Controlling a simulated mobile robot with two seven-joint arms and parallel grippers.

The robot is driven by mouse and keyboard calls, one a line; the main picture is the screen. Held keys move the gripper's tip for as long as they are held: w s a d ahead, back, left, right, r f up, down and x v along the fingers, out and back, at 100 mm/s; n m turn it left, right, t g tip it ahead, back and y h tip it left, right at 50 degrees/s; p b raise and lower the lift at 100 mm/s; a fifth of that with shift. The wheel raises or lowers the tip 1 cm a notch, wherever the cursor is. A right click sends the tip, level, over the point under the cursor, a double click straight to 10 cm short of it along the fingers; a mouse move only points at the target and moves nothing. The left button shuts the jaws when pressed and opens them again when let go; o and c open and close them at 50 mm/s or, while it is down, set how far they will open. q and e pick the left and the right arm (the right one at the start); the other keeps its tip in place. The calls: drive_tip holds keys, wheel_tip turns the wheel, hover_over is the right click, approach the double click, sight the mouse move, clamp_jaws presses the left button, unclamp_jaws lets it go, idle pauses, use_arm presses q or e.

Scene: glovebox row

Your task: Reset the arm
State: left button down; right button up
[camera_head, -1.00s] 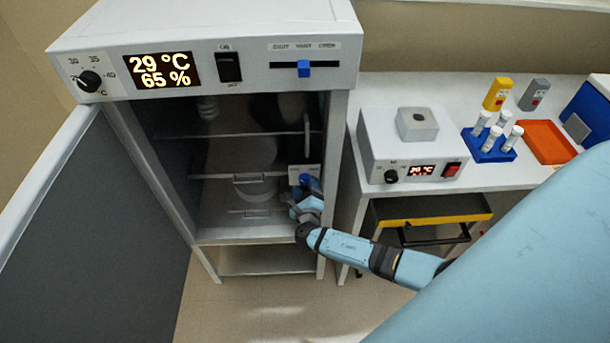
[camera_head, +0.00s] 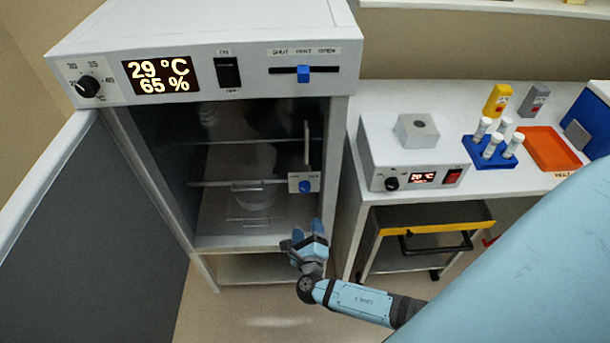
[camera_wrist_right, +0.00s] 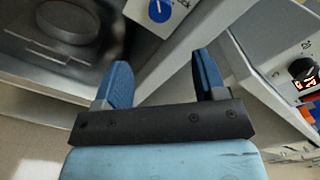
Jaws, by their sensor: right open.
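My right gripper (camera_head: 307,236) is in front of the lower right part of the open incubator cabinet (camera_head: 340,150), outside it. It is open and empty, with bare floor and the cabinet's edge behind it. In the right wrist view its two blue fingers (camera_wrist_right: 160,82) stand apart with nothing between them. A small white plate with a blue knob (camera_head: 305,186) is above the gripper, inside the cabinet's right side. The blue knob also shows at the top of the wrist view (camera_wrist_right: 159,10). My left gripper is not in view.
The cabinet's grey door (camera_head: 95,220) stands open at left. A heater block box (camera_head: 412,150), a blue tube rack (camera_head: 489,153) and an orange tray (camera_head: 550,148) are on the white bench at right. Floor in front is clear.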

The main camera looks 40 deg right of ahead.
drive_tip(key=s+a+f+m+g+y, duration=0.25)
drive_tip(key=s+m+y, duration=0.2)
drive_tip(key=m, duration=0.55)
drive_tip(key=s+a+f+m+g+y, duration=0.1)
drive_tip(key=s+a+m+g+y, duration=0.25)
drive_tip(key=s+m, duration=0.4)
drive_tip(key=s+a+r+m+t+y, duration=0.1)
drive_tip(key=r+m, duration=0.3)
drive_tip(key=m, duration=0.5)
drive_tip(key=s+a+r+m+y, duration=0.2)
drive_tip(key=r+m+y, duration=0.1)
drive_tip(key=m, duration=0.6)
drive_tip(key=shift+a+r+t+y+p, duration=0.3)
drive_tip(key=shift+r+t+y+p, duration=0.1)
drive_tip(key=shift+r+p, duration=0.05)
drive_tip(key=shift+s, duration=0.1)
